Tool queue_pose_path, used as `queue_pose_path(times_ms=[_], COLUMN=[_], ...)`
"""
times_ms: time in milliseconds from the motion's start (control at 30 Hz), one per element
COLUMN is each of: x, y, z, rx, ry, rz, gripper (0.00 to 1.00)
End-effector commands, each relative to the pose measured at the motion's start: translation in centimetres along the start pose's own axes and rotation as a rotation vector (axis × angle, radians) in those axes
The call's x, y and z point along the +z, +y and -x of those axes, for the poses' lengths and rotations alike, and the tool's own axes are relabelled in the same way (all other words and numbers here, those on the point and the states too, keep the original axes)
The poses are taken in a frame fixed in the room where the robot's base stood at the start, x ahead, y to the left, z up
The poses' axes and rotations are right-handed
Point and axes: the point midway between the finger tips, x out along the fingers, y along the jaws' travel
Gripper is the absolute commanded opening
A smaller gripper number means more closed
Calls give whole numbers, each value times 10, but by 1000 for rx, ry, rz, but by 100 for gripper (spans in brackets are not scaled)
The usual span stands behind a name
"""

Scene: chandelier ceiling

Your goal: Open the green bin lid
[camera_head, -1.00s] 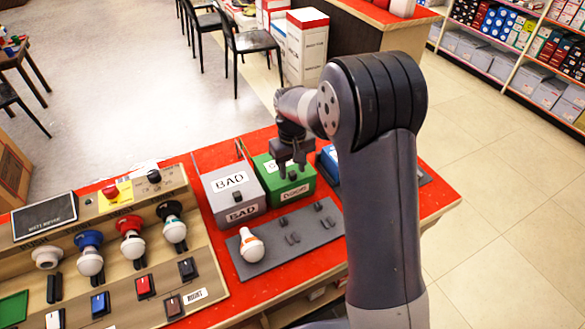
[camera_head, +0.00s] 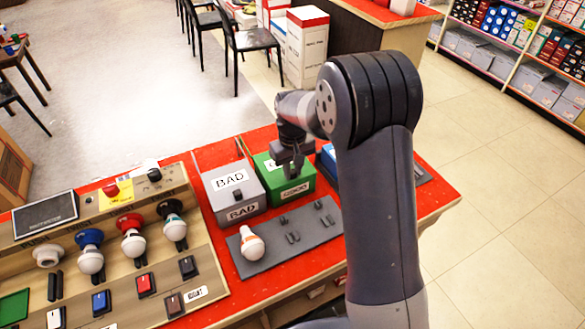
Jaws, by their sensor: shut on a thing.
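The green bin (camera_head: 273,184) stands on the red table beside the grey bin. Its lid (camera_head: 265,164) is down, with a white label partly hidden by my gripper. My gripper (camera_head: 291,174) points down at the lid's front part and is shut on the lid's small dark handle. The fingers cover most of the handle. A second white label shows on the bin's front face.
The grey bin (camera_head: 219,198) marked BAD stands close on the left, and a blue bin (camera_head: 328,157) on the right, partly behind my arm. In front lies a grey holder plate (camera_head: 275,252) with a white bulb (camera_head: 251,244). A bulb test panel (camera_head: 120,255) fills the left.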

Motion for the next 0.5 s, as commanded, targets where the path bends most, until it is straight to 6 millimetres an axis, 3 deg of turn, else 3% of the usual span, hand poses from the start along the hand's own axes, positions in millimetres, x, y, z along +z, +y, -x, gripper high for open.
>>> queue_pose_path(times_ms=[333,500], x=[-3,-24], y=[0,0], z=[1,2], rx=[0,0], ry=[0,1], rz=[0,1], gripper=[0,0])
